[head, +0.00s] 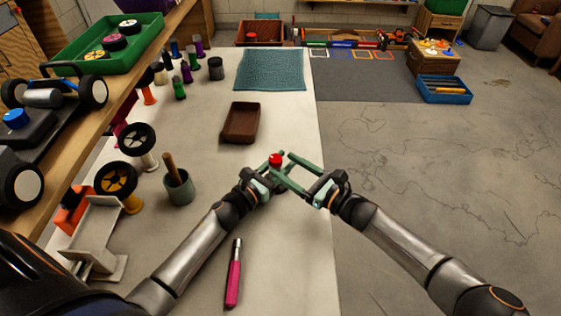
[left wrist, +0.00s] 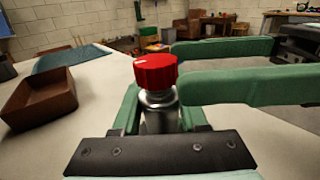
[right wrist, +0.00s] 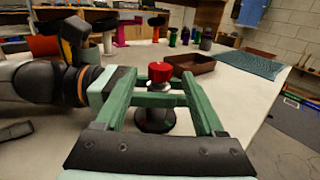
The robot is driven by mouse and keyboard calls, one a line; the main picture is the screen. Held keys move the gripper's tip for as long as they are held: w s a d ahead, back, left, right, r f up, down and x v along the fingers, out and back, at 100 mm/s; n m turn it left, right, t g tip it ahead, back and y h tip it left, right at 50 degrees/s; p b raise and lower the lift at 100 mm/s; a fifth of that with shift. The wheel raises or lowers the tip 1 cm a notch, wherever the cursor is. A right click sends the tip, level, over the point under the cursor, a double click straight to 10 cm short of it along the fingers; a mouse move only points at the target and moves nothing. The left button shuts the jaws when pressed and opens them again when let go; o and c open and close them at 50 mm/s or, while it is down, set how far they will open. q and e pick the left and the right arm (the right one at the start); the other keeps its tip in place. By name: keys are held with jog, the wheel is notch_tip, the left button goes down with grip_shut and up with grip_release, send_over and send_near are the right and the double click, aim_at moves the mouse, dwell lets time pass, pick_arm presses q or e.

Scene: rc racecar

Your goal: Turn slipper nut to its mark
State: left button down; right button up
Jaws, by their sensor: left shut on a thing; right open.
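The red slipper nut (head: 275,159) sits on top of an upright metal post (left wrist: 160,113) with a round black base (right wrist: 154,121) on the bench. A small pale mark shows on top of the nut in the left wrist view (left wrist: 155,68). My left gripper (left wrist: 160,118) is shut on the metal post, just below the nut. My right gripper (right wrist: 162,82) is open, with one finger on each side of the nut and post and gaps between. The mark that the nut is meant to meet cannot be made out.
A brown tray (head: 241,124) lies behind the nut, with a teal mat (head: 270,70) farther back. A pink-handled tool (head: 233,275) lies in front. A grey cup (head: 179,188), wheels and stands crowd the left. The bench edge is close on the right.

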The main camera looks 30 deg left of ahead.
aim_at(275, 160)
jog(key=shift+x, duration=0.8)
jog(key=shift+w+a, duration=0.1)
jog(key=shift+a, duration=0.35)
grip_shut()
